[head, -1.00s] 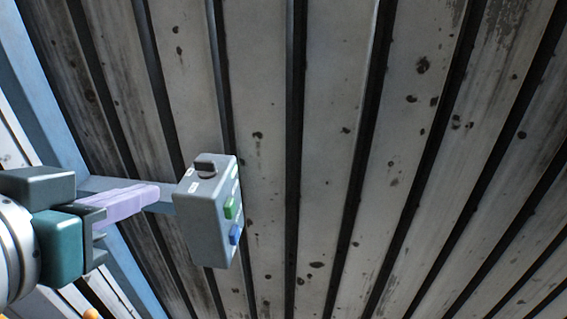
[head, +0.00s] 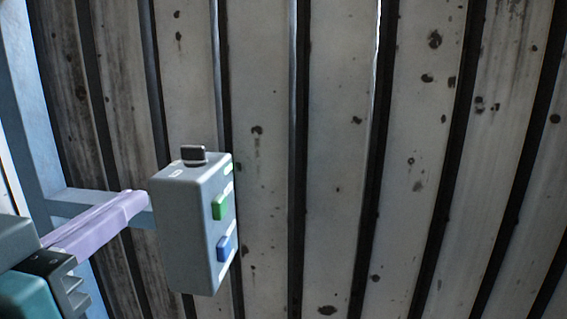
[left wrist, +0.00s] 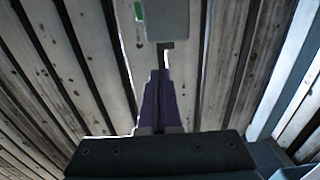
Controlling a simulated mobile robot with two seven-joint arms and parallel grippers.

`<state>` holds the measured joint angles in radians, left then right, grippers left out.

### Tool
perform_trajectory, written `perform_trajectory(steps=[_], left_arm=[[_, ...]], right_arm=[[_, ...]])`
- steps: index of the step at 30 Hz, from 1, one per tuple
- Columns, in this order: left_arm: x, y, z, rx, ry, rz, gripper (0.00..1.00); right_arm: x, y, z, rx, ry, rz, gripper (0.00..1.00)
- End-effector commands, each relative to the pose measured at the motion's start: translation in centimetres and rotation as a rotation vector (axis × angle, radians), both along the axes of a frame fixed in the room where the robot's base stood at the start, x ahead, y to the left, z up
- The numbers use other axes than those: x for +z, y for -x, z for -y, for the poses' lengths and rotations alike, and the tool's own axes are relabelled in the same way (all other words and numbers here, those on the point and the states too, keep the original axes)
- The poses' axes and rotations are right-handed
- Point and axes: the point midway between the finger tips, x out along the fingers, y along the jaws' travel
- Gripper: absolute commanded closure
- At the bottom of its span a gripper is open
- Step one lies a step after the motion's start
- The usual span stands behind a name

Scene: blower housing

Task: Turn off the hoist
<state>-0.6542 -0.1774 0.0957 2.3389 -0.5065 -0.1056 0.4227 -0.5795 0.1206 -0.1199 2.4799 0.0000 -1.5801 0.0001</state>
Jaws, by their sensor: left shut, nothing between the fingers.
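A grey control box (head: 185,235) is mounted on a blue-grey bar in the head view. It has a dark switch (head: 193,154) on top, and a green button (head: 220,207) and a blue button (head: 224,247) on its right-hand face. My left gripper (head: 138,198) comes in from the left with its purple fingers shut and empty. Its tips appear close to the box's upper left edge; I cannot tell whether they touch. In the left wrist view the shut fingers (left wrist: 160,76) point at the dark switch (left wrist: 166,46) below the box (left wrist: 168,22). My right gripper is not in view.
A ribbed, stained metal wall (head: 335,150) fills the background behind the box. A blue frame post (head: 28,110) stands at the left, with a crossbar (head: 80,202) reaching toward the box. The space right of the box looks clear.

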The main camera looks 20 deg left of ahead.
Motion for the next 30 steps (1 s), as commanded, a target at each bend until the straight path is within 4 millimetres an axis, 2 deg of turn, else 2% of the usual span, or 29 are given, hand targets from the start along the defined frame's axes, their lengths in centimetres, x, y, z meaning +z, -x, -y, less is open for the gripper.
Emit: perform_trajectory(steps=[5, 8, 11, 21, 27, 30], left_arm=[[0.0, -0.3, -0.1, -0.001, 0.0, 0.0, 1.0], [0.1, -1.3, -0.2, -0.002, -0.001, 0.001, 1.0], [0.3, -2.8, -0.6, -0.001, -0.002, 0.003, 1.0], [0.2, -9.7, -2.4, 0.0, -0.002, 0.001, 1.0], [0.1, -12.5, -3.0, 0.0, -0.001, 0.001, 1.0], [0.1, -13.3, -3.2, 0.001, -0.001, 0.0, 1.0]], right_arm=[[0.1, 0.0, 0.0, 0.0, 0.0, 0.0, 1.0], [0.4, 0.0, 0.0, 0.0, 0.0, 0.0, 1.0], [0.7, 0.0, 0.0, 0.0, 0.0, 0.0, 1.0], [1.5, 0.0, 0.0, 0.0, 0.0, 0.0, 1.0], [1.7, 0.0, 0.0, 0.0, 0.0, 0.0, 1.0], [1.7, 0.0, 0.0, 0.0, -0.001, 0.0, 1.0]])
